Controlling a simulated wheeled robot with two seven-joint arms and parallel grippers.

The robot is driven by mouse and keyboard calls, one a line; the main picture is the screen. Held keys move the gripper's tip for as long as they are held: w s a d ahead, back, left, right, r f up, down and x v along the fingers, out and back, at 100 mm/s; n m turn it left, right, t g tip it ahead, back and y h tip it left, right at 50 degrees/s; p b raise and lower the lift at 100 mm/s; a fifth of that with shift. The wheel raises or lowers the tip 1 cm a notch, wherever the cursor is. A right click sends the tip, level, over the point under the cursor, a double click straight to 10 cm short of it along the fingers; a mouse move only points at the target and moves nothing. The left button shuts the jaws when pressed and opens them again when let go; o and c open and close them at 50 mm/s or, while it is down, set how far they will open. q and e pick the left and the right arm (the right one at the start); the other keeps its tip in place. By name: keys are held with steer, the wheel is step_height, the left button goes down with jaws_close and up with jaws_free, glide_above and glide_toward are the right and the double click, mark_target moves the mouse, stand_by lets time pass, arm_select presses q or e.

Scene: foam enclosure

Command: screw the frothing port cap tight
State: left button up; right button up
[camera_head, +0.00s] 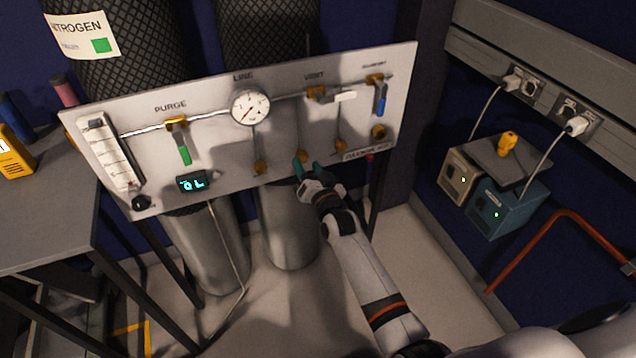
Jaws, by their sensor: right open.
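A pale panel (215,130) carries a gas line with valves and several small brass fittings along its lower part. One brass fitting (301,156) is right at the fingers of my right gripper (308,170). The gripper's teal fingertips are apart, and I cannot tell whether they touch it. Other brass fittings sit to its left (260,168) and right (341,146), and a rounder one (378,131) is at the far right. No readable label tells which is the frothing port cap. My left gripper is not in view.
A pressure gauge (250,108), a green-handled purge valve (178,140) and a blue-handled valve (380,98) are on the panel. Metal cylinders (288,235) stand behind it. A dark table (50,220) is at left. Two boxes (508,208) under a small shelf and an orange rail (530,245) are at right.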

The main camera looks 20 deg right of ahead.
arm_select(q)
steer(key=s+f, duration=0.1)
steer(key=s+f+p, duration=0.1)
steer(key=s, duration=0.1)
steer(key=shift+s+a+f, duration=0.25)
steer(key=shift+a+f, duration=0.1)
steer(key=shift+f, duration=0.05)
arm_select(e)
steer(key=s, duration=0.9)
steer(key=shift+d, duration=0.15)
steer(key=shift+s, duration=0.1)
